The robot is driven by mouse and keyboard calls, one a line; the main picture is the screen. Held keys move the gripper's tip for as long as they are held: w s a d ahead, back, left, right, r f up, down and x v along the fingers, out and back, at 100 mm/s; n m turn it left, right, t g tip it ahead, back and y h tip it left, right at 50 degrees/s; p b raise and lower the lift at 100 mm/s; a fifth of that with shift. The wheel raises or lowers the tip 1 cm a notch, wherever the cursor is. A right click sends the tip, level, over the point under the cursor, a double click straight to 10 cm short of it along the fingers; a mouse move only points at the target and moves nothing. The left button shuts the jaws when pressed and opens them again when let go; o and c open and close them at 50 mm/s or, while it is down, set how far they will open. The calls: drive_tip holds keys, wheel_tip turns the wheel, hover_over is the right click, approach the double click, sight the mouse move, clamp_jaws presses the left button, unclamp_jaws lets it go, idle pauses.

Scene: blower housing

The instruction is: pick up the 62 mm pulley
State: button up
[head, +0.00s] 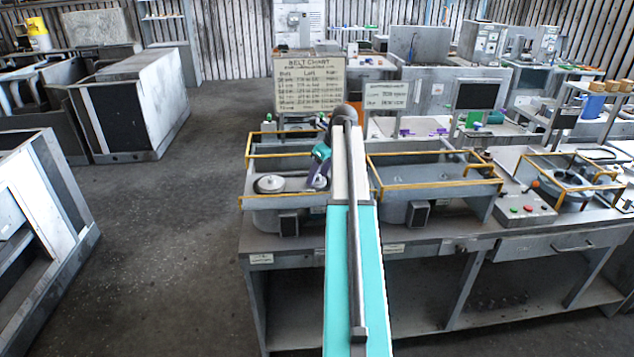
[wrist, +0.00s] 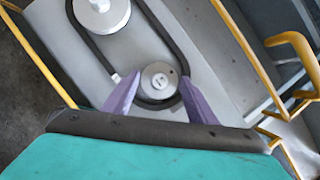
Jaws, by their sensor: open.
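In the wrist view a small round metal pulley (wrist: 159,82) lies between the two purple fingers of my open gripper (wrist: 153,88). The fingers stand on either side of it, and I cannot tell whether they touch it. A black belt (wrist: 180,37) loops around this pulley and a larger, pale pulley (wrist: 101,12) at the top left, partly cut off. In the head view my gripper (head: 318,178) is over the left bench station, and the larger pulley (head: 270,184) shows to its left. My arm hides part of the station. No size marking is readable on either pulley.
Yellow guard rails (head: 292,154) frame the left station, and one rail (wrist: 250,52) runs close on the right in the wrist view. A second railed station (head: 430,172) stands to the right. A belt chart board (head: 309,84) stands behind. Floor on the left is clear.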

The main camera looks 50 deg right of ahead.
drive_tip(key=c, duration=0.7)
drive_tip(key=shift+r, duration=0.15)
wheel_tip(320, 180, up, 10)
drive_tip(key=b, duration=0.3)
idle(0.6)
wheel_tip(320, 180, up, 5)
drive_tip(key=p, duration=0.4)
hover_over(319, 175)
drive_tip(key=shift+s+a, duration=0.1)
idle(0.4)
